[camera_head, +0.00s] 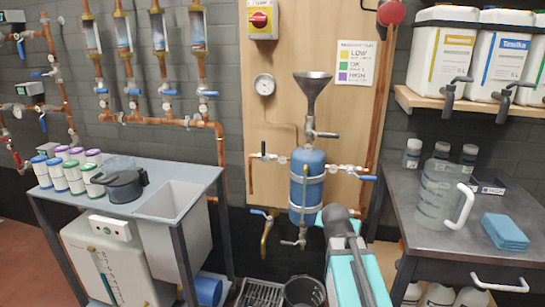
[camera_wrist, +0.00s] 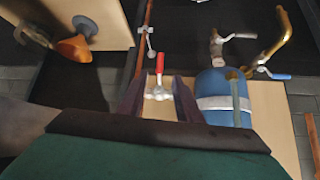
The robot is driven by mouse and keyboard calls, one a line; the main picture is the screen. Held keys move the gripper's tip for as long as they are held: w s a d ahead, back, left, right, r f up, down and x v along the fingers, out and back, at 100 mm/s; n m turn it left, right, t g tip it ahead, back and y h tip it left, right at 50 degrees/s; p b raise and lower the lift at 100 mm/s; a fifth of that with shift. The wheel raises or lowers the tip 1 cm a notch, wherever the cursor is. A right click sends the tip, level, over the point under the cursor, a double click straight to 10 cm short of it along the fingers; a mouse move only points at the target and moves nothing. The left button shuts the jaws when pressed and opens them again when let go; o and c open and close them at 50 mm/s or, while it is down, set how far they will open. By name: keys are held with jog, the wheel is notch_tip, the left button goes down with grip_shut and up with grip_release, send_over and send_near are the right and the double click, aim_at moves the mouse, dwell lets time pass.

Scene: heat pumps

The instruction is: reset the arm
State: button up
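My arm (camera_head: 355,265), teal and white with a dark grey joint, rises at the bottom centre of the head view, in front of the wall board and to the right of the blue tank (camera_head: 306,185). My gripper is not distinct there. In the wrist view my gripper (camera_wrist: 158,88) shows two dark fingers apart, with nothing held between them. A valve with a red handle (camera_wrist: 159,66) shows through the gap, beyond the fingers. The blue tank (camera_wrist: 213,95) appears just right of the fingers, with its valves towards the top of the picture.
A grey table (camera_head: 475,238) on the right holds a clear jug (camera_head: 437,195) and blue cloths (camera_head: 505,232). A left bench (camera_head: 190,170) carries bottles and a black pot (camera_head: 122,184). A shelf (camera_head: 425,101) bears canisters. A black bucket (camera_head: 305,292) stands below the tank.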

jog(key=s+a+f+n+g+y+p, duration=0.1)
jog(key=s+a+f+g+p, duration=0.2)
jog(key=s+f+p, duration=0.55)
jog(key=s+a+f+n+g+y+p, duration=0.1)
jog(key=s+a+f+g, duration=0.35)
jog(key=f, duration=0.85)
jog(key=s+a+f+n+g+p, duration=0.1)
jog(key=s+a+f+g+p, duration=0.1)
jog(key=s, duration=0.8)
jog(key=s+a+f+n+g+y+p, duration=0.1)
jog(key=s+f, duration=0.4)
jog(key=s, duration=0.5)
jog(key=s+a+f+n+g+y+p, duration=0.1)
jog(key=s+a+f+n+g+p, duration=0.1)
jog(key=s, duration=0.8)
jog(key=shift+s+a+f+g+p, duration=0.25)
jog(key=shift+a+f+g+p, duration=0.15)
jog(key=shift+f, duration=0.4)
